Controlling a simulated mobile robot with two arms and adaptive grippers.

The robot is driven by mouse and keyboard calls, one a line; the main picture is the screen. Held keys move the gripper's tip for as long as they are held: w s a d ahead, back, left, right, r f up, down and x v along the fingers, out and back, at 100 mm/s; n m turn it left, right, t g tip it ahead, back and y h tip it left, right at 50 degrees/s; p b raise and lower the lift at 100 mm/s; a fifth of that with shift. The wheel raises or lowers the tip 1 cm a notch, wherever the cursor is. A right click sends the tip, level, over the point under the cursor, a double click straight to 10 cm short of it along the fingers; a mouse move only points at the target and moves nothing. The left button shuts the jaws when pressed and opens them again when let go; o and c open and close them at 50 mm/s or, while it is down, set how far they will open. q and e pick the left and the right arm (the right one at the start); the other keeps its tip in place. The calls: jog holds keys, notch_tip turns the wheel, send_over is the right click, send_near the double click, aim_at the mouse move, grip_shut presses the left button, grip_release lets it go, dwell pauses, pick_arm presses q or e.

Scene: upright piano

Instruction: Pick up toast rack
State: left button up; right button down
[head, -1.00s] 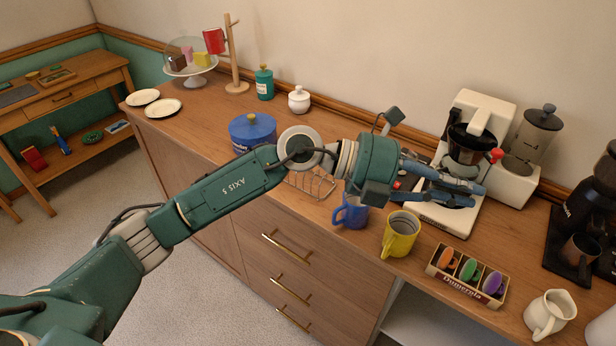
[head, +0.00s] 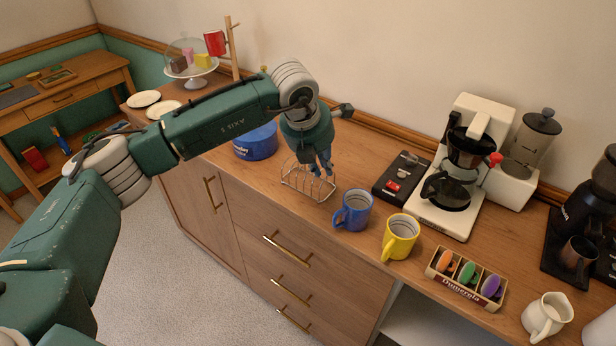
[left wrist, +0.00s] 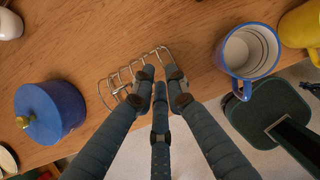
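The toast rack (head: 308,184) is a silver wire rack with several loops, standing on the wooden counter near its front edge. It also shows in the left wrist view (left wrist: 122,80), upper middle, partly behind the fingertips. My left gripper (head: 321,170) points down over the rack's right and back part. Its blue-grey fingers look straight, with gaps between the tips, and hold nothing that I can see. In the left wrist view the fingertips (left wrist: 160,78) overlap the rack's right end; whether they touch it is unclear. My right gripper is not in view.
A blue lidded pot (head: 256,141) stands left of the rack. A blue mug (head: 354,211) and a yellow mug (head: 400,237) stand to its right. Bare counter lies behind the rack.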

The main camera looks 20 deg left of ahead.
pick_arm(q)
jog(key=p, duration=0.2)
send_over(326, 192)
jog(key=f, duration=0.4)
jog(key=shift+w+a+f, duration=0.1)
jog(key=shift+w+a, duration=0.05)
jog(key=shift+w, duration=0.2)
jog(key=shift+w+f, duration=0.1)
jog(key=shift+f, duration=0.1)
jog(key=c, duration=0.3)
jog(key=shift+r, duration=0.1)
grip_shut()
